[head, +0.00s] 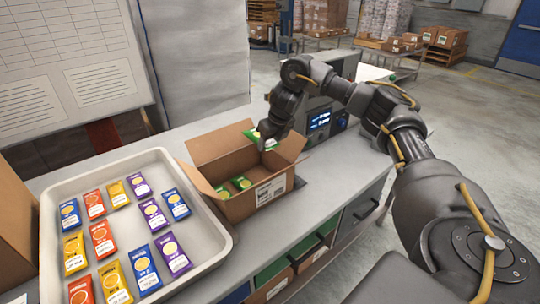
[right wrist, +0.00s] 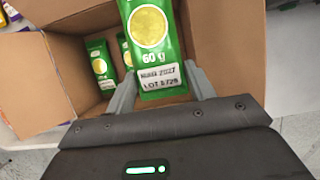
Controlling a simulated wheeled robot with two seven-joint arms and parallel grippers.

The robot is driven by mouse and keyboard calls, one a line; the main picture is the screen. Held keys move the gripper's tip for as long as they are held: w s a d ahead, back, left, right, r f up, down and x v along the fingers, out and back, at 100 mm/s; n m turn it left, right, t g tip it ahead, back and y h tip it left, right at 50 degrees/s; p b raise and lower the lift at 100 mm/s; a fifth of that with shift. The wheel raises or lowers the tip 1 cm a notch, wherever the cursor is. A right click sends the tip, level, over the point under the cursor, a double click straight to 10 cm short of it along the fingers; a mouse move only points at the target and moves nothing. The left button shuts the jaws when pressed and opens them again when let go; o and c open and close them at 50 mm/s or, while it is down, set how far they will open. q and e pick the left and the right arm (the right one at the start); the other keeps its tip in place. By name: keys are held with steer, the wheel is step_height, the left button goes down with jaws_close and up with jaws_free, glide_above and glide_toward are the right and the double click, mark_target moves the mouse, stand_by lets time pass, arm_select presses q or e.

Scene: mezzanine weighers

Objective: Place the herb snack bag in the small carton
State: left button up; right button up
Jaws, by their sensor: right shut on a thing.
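The herb snack bag (right wrist: 150,45) is green with a yellow disc and the print "60 g". My right gripper (right wrist: 160,88) is shut on its lower end and holds it over the open small carton (right wrist: 30,85). In the head view the bag (head: 250,135) shows partly beside my right gripper (head: 268,140), above the brown carton (head: 235,207). Two more green bags (head: 232,188) lie inside the carton, and they also show in the right wrist view (right wrist: 100,62). My left gripper is not in view.
A pale tray (head: 222,240) with several blue, red, yellow and purple bags stands left of the carton on the grey bench (head: 330,180). A weigher with a lit display (head: 320,121) stands behind the carton. Another brown carton (head: 15,225) is at the far left.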

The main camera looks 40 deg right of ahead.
steer(key=shift+w+d+f, duration=0.25)
steer(key=shift+f, duration=0.15)
steer(key=shift+w+d+f, duration=0.2)
steer(key=shift+f, duration=0.2)
steer(key=shift+w+d+f, duration=0.1)
steer(key=shift+d+f+b, duration=0.15)
steer(key=shift+f+b, duration=0.2)
steer(key=shift+f, duration=0.6)
steer(key=shift+f+p, duration=0.3)
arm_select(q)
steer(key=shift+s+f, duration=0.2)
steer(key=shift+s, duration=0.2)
arm_select(e)
steer(key=shift+f, duration=0.5)
